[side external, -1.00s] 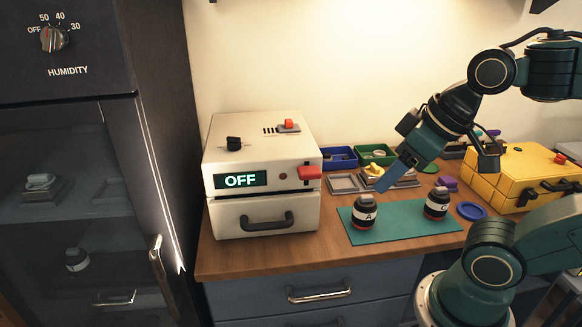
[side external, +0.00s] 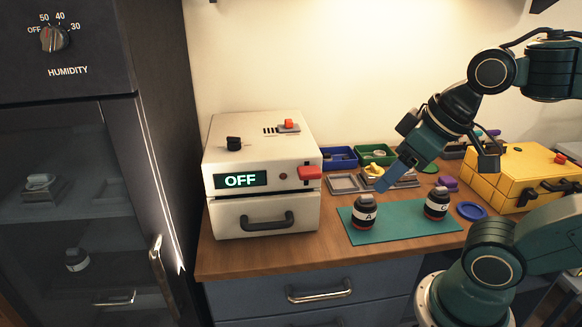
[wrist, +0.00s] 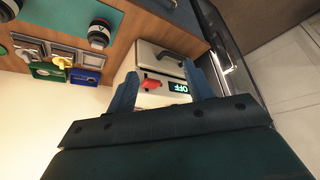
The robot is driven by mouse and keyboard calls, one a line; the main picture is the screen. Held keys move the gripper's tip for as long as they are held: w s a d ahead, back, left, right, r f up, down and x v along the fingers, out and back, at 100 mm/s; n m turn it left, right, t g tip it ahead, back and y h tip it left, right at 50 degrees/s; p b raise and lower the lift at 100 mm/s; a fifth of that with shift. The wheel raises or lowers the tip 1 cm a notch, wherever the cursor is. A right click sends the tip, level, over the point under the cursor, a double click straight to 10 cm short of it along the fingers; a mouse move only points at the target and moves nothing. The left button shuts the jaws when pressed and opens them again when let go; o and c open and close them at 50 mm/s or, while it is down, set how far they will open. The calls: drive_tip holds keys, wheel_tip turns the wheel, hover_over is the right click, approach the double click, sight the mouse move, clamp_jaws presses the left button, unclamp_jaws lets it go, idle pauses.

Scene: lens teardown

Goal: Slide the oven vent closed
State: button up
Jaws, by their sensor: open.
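The oven is a cream box (side external: 262,165) on the left part of the wooden counter, with a lit OFF display (side external: 240,180) and a red lever (side external: 310,172) on its front. On its top is the vent, dark slots (side external: 270,130) with a grey slide and red knob (side external: 289,124) at their right end; some slots show uncovered. My gripper (side external: 384,187) is above the teal mat, right of the oven and apart from it. In the wrist view my gripper (wrist: 160,84) is open and empty, with the oven (wrist: 165,57) visible between and beyond its fingers. The vent cannot be made out there.
Bottles A (side external: 364,213) and C (side external: 436,204) stand on the teal mat (side external: 400,232). Blue (side external: 340,158) and green (side external: 376,155) bins and grey trays sit behind. A yellow case (side external: 522,178) is at right. A dark cabinet (side external: 95,180) stands left. A black knob (side external: 233,144) is on the oven top.

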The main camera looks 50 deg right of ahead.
drive_tip(key=shift+c, duration=0.4)
drive_tip(key=shift+c, duration=0.7)
wheel_tip(320, 180, up, 9)
drive_tip(key=m+g+h, duration=0.2)
drive_tip(key=m+h, duration=0.1)
drive_tip(key=m, duration=0.6)
hover_over(289, 120)
drive_tip(key=s+a, duration=0.4)
drive_tip(key=shift+a+f, duration=0.1)
drive_tip(key=shift+f, duration=0.1)
drive_tip(key=shift+f, duration=0.1)
drive_tip(key=x, duration=1.3)
drive_tip(key=shift+s+f, duration=0.2)
drive_tip(key=shift+f, duration=0.15)
